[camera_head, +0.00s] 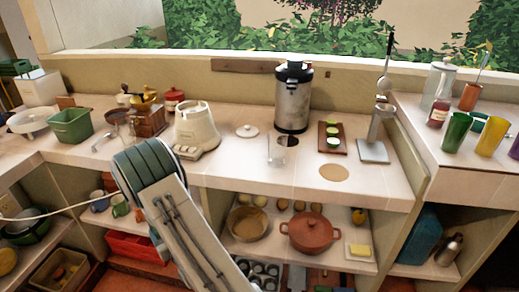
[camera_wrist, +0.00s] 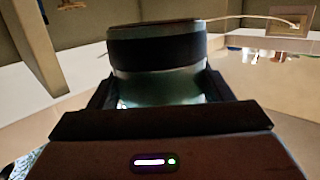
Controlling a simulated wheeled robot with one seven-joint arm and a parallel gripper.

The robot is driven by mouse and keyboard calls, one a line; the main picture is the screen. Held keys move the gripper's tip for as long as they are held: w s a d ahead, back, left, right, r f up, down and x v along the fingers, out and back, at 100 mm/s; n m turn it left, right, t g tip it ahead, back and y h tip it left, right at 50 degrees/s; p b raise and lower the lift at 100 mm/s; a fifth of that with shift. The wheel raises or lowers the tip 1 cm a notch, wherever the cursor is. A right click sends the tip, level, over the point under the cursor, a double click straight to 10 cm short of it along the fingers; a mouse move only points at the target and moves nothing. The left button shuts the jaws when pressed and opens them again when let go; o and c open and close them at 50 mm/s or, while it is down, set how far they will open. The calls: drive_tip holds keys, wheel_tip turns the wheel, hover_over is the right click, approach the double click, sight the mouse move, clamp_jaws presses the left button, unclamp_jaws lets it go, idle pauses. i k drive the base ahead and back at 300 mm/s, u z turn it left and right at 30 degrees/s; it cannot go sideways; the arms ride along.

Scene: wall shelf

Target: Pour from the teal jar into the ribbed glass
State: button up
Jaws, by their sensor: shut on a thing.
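The teal jar (camera_wrist: 160,85) fills the middle of the wrist view, pale teal with a broad dark band near its top. My gripper (camera_wrist: 158,95) is shut on it, with a dark finger on each side. The jar's lower part is hidden behind the gripper body. In the head view my arm covers the lower left, and neither the gripper nor the jar can be made out. A clear glass (camera_head: 276,152), probably the ribbed glass, stands on the counter just in front of the steel urn. Its ribs are too small to tell.
The steel urn (camera_head: 293,98) stands behind the glass. A cream appliance base (camera_head: 196,128) is to its left, and a brown board with green slices (camera_head: 332,139) and a metal stand (camera_head: 374,140) are to its right. A round tan mat (camera_head: 333,172) lies on the clear counter front.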

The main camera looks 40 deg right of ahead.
sight(277, 141)
drive_tip(key=k, duration=0.95)
drive_tip(key=u, duration=0.9)
drive_tip(key=i, duration=0.95)
drive_tip(key=z, duration=3)
